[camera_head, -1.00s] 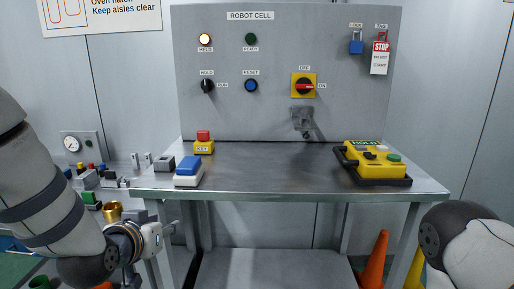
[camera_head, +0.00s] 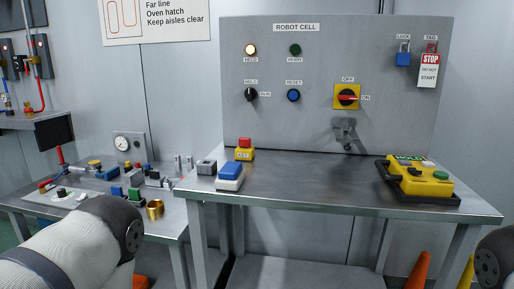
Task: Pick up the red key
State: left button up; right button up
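A red-topped yellow block (camera_head: 244,150) with a small, hard-to-read label stands at the back left of the steel table (camera_head: 330,185). Its red top (camera_head: 244,142) may be the red key; I cannot tell at this size. A red handle (camera_head: 347,97) also shows on the yellow OFF/ON switch on the panel. My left arm comes in at the lower left, and only its links show. My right arm shows only at the lower right edge. Neither gripper is in view.
A blue-topped white block (camera_head: 230,177) and a grey block (camera_head: 206,167) stand near the red-topped one. A yellow control box (camera_head: 425,178) sits at the table's right. A cluttered side bench (camera_head: 165,225) is at left. An orange cone (camera_head: 418,270) stands below. The table's middle is clear.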

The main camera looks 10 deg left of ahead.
aim_at(243, 142)
jog(key=i+j+z, duration=0.2)
jog(key=j, duration=0.35)
jog(key=i+j+z, duration=0.2)
jog(key=j, duration=0.3)
jog(key=j+z, duration=0.2)
jog(key=j, duration=0.35)
jog(key=j+z, duration=0.2)
jog(key=j, duration=0.4)
